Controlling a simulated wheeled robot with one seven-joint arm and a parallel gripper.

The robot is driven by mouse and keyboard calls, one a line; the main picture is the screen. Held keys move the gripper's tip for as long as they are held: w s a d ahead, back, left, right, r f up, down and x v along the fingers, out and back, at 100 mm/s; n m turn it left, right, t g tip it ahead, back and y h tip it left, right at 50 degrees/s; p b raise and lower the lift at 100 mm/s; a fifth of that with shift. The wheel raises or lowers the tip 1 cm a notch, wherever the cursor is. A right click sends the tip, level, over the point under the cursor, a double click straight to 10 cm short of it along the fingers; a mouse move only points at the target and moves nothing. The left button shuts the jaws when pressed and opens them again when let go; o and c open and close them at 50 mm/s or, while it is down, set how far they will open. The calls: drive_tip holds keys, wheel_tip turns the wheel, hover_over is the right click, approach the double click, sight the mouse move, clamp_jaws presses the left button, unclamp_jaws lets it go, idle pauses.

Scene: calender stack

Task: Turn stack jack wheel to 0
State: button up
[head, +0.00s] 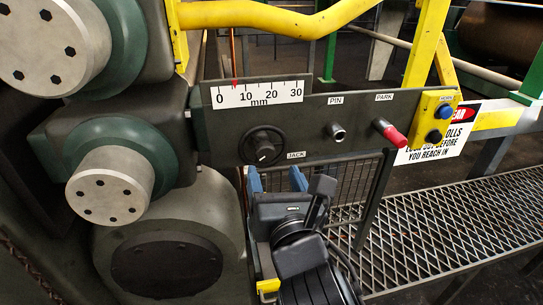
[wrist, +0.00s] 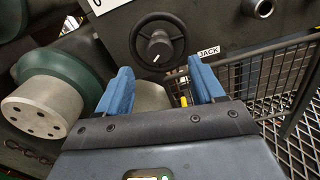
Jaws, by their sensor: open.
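The jack wheel (head: 262,146) is a small black handwheel on the dark panel, left of the JACK label (head: 295,155). A white mark shows on its hub. The wheel also shows at the top of the wrist view (wrist: 157,41). The white mm scale (head: 258,94) above it runs 0 to 30, and its red pointer (head: 234,84) sits between 0 and 10. My gripper (head: 276,180) has blue fingers, spread apart and empty, just below the wheel in the head view. In the wrist view my gripper (wrist: 160,88) faces the wheel from below, not touching it.
Right of the wheel are the PIN socket (head: 337,132), a red PARK handle (head: 390,133) and a yellow button box (head: 438,118). Large roll ends (head: 108,187) stand at left. A mesh guard (head: 352,185) hangs below the panel, and a grating walkway (head: 450,215) lies at right.

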sight(266, 154)
drive_tip(key=x, duration=0.6)
drive_tip(key=shift+w+a, duration=0.1)
drive_tip(key=shift+w, duration=0.25)
drive_tip(key=shift+c, duration=0.2)
drive_tip(key=c, duration=1)
drive_tip(key=shift+m, duration=0.4)
